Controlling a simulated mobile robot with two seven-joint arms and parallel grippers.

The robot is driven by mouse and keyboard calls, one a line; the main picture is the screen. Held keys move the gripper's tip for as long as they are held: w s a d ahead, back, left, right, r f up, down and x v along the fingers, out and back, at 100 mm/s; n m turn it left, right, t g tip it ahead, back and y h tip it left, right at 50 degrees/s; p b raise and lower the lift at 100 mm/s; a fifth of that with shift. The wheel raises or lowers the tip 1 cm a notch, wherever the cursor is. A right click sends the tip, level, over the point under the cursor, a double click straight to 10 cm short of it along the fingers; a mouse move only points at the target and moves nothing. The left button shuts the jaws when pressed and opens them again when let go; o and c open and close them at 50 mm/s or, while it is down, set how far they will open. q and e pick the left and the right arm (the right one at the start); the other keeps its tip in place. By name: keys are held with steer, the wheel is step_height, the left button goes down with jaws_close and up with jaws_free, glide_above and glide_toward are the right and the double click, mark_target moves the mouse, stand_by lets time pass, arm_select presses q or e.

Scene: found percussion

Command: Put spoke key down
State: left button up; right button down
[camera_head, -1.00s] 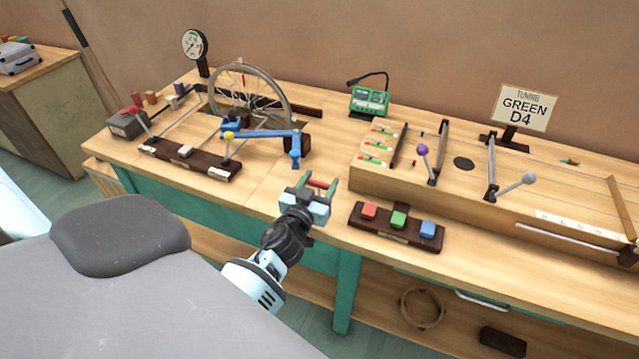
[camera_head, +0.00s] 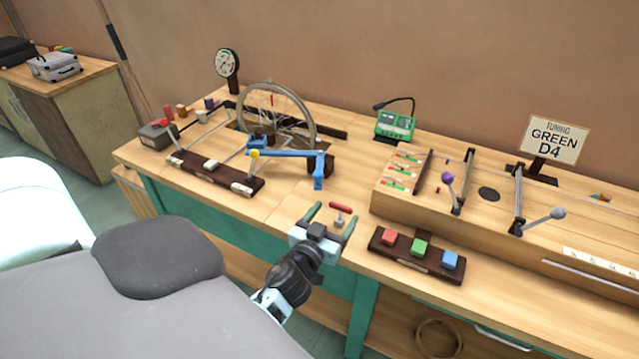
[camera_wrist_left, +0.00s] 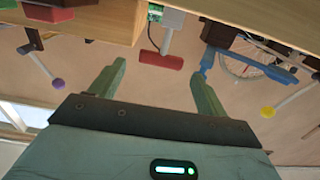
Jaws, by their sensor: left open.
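The spoke key (camera_head: 340,208), with a red cross handle and a short grey stem, is at the front edge area of the workbench. It also shows in the left wrist view (camera_wrist_left: 161,61), just beyond the fingertips. My left gripper (camera_head: 333,215) is open, its two green fingers apart on either side of the key's line. The fingers also show in the left wrist view (camera_wrist_left: 160,73), with a gap between each of them and the red handle. Nothing is gripped. My right gripper is not in view.
A spoked wheel (camera_head: 303,110) with a blue arm (camera_head: 290,153) stands behind, left of the key. A dark block with red, green and blue buttons (camera_head: 421,246) is close on the right. A long wooden string box (camera_head: 400,200) lies behind it. Bare benchtop lies left of the key.

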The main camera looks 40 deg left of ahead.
arm_select(q)
steer(key=v, duration=0.7)
steer(key=shift+s+b, duration=0.35)
steer(key=shift+b, duration=0.05)
steer(key=shift+d, duration=0.1)
steer(key=s+d+f+m+g+h, duration=0.1)
steer(key=s+d+f+g+h, duration=0.15)
steer(key=s+f, duration=0.45)
steer(key=s+d+f+m+g+h, duration=0.1)
steer(key=s+d+f+g, duration=0.2)
steer(key=s+f, duration=0.4)
steer(key=s+d+f+m+g+h, duration=0.1)
steer(key=s+d+f+g, duration=0.1)
steer(key=s, duration=0.7)
steer(key=s+d+f+m+g+h, duration=0.1)
steer(key=s+d+f+g, duration=0.2)
steer(key=s, duration=0.6)
step_height(320, 180, down, 2)
steer(key=shift+d+f, duration=0.25)
steer(key=shift+d, duration=0.8)
steer(key=shift+h, duration=0.25)
jaws_close()
